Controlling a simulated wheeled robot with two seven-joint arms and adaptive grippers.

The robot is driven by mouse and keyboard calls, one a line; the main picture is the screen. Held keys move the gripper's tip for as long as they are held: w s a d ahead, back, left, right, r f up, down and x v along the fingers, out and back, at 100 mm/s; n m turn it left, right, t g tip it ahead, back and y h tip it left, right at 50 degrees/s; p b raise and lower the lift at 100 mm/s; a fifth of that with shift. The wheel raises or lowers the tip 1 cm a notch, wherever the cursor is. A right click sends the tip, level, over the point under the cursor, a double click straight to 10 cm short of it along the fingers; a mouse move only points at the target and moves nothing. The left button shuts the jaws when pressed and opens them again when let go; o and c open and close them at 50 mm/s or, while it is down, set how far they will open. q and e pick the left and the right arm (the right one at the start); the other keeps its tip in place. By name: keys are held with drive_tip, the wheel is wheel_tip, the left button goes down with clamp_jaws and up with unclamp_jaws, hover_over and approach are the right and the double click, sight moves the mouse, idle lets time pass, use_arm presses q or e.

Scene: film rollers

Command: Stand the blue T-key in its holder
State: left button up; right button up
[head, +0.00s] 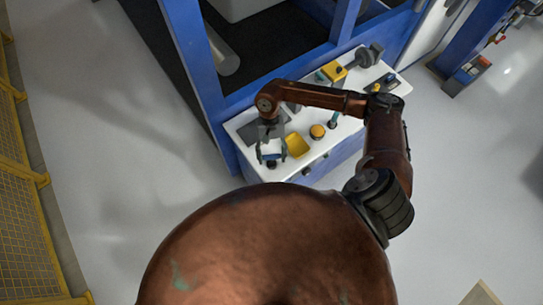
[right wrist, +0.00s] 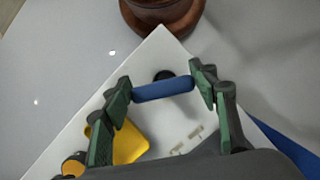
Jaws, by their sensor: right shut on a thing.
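My right gripper (head: 270,154) is over the near left corner of the white bench top. In the right wrist view its green-padded fingers (right wrist: 162,88) are shut on the two ends of the blue T-key's bar (right wrist: 164,90). The T-key's blue bar also shows small in the head view (head: 270,158). A black round piece (right wrist: 163,75) shows just past the bar; I cannot tell whether it is the holder or part of the key. The key's stem is hidden. My left gripper is not in view.
The white bench top (head: 258,175) carries a yellow tray (head: 297,145), a round yellow piece (head: 317,131), a yellow-topped block (head: 334,71) and dark fittings. A blue machine frame (head: 197,70) rises behind. Open floor lies to the left, before a yellow fence (head: 35,180).

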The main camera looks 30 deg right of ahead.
drive_tip(key=shift+b, duration=0.4)
idle(0.5)
drive_tip(key=shift+f+b, duration=0.1)
drive_tip(key=shift+b, duration=0.45)
idle(0.3)
drive_tip(key=o, duration=1.6)
drive_tip(key=o, duration=0.4)
drive_tip(key=shift+o, duration=0.2)
drive_tip(key=shift+r+p, duration=0.95)
drive_tip(key=shift+r, duration=2.55)
